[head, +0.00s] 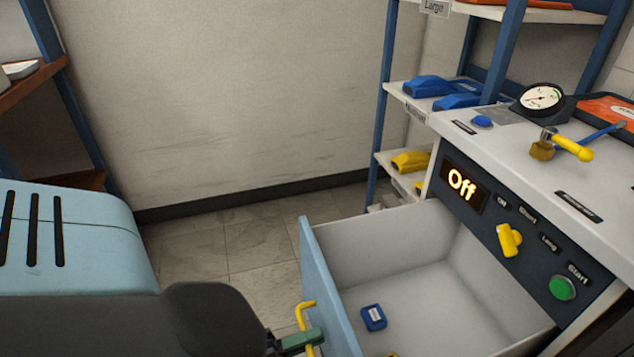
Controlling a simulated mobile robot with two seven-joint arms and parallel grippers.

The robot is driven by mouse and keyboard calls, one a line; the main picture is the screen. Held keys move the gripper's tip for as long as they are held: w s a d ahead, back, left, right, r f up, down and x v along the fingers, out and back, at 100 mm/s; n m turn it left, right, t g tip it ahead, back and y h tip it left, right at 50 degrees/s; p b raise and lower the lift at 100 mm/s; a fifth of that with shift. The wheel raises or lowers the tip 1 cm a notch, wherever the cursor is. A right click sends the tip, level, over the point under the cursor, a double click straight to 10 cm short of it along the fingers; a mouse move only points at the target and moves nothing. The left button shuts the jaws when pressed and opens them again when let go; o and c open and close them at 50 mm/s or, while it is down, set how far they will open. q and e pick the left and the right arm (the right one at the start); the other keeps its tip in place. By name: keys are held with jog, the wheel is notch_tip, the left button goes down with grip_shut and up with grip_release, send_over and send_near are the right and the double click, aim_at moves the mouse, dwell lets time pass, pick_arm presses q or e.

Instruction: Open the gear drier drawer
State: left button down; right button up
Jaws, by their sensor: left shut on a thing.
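The gear drier drawer (335,292) stands pulled well out from the bench, its light blue front facing left and its white inside showing. A yellow handle (304,311) is on the drawer front. My left gripper (308,340) is shut on this handle at the bottom of the view. Inside the drawer lies a small blue block (373,318). A bit of something yellow shows at the bottom edge of the drawer. My right gripper is not in view.
The bench top holds a dial gauge (541,98), a yellow-handled valve (570,146) and a blue button (481,121). A shelf rack with blue and yellow parts stands behind. Tiled floor (245,245) left of the drawer is clear. A light blue slotted casing (75,240) is at left.

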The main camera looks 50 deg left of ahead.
pick_arm(q)
jog(key=c, duration=1.8)
grip_release()
jog(key=shift+s, duration=0.1)
jog(key=v, duration=0.7)
jog(key=shift+s+a, duration=0.15)
jog(key=shift+s, duration=0.15)
